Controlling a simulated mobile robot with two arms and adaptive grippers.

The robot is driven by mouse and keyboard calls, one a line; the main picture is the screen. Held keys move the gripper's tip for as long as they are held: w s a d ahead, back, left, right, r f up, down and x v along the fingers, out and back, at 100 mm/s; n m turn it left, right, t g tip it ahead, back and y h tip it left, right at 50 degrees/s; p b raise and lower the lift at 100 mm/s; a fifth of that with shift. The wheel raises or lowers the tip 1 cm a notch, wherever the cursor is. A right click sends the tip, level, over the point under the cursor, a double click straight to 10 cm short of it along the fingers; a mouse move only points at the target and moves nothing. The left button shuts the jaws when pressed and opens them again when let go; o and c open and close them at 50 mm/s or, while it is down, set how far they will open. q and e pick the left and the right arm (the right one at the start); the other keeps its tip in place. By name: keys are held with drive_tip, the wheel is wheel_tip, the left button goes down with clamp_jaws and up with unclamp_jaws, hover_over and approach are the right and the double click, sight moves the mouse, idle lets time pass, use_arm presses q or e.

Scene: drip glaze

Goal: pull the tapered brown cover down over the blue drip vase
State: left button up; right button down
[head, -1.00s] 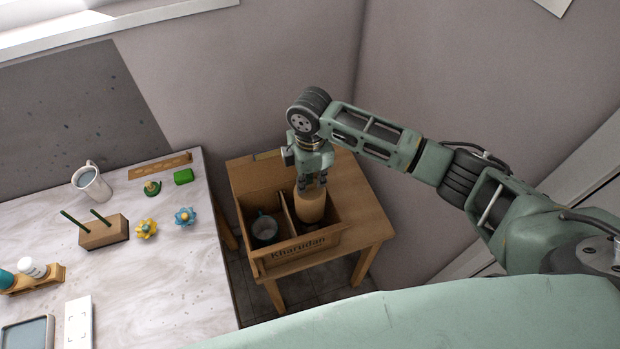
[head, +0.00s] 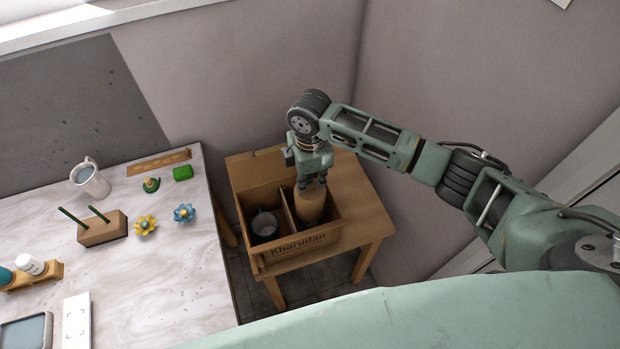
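The tapered brown cover (head: 311,205) stands upright in the right compartment of a cardboard box (head: 293,247). My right gripper (head: 311,184) is directly above the cover, fingers pointing down at its narrow top. The fingers reach the cover's top, but at this size I cannot tell whether they are closed on it. I cannot see the blue drip vase; anything inside the cover is hidden. My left gripper is not in view.
The box's left compartment holds a grey-blue mug-like vessel (head: 265,224). The box stands on a small wooden table (head: 362,215). The marble worktop (head: 180,265) at left carries a white mug (head: 91,180), flowers and a wooden block with green pegs (head: 102,230).

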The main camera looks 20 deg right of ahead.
sight(310, 189)
drive_tip(key=shift+f+b, duration=2.1)
drive_tip(key=shift+f, duration=2.3)
idle(0.8)
idle(0.5)
drive_tip(key=c, duration=1.9)
unclamp_jaws()
drive_tip(key=shift+o, duration=0.2)
wheel_tip(310, 189, up, 4)
drive_tip(key=p, duration=0.4)
drive_tip(key=shift+p, duration=0.4)
drive_tip(key=shift+r+p, duration=0.4)
drive_tip(key=shift+r, duration=0.6)
